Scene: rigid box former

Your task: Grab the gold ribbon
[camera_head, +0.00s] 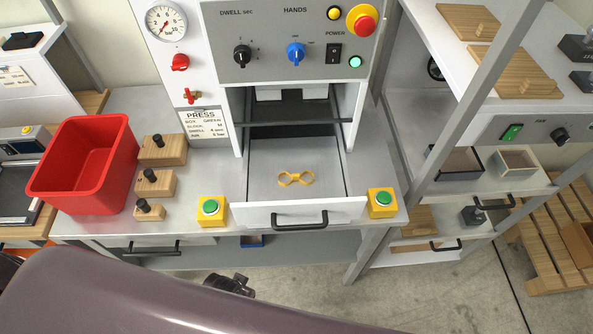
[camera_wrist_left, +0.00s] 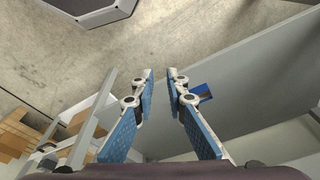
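The gold ribbon (camera_head: 295,179), a small bow-like loop, lies flat on the grey bed of the press's pulled-out drawer (camera_head: 260,213). In the left wrist view my left gripper (camera_wrist_left: 161,74) is open and empty, its two blue-padded fingers apart with only floor and a grey panel behind. The ribbon does not show in that view. In the head view my arm crosses the bottom, and a dark piece of it shows below the bench front, well short of the ribbon. My right gripper is not in view.
Green-button yellow boxes (camera_head: 211,210) (camera_head: 382,203) flank the drawer. Wooden blocks with black knobs (camera_head: 162,151) and a red bin (camera_head: 84,165) stand left. A grey post (camera_head: 459,90) and shelves rise right. The drawer handle (camera_head: 299,222) sticks out in front.

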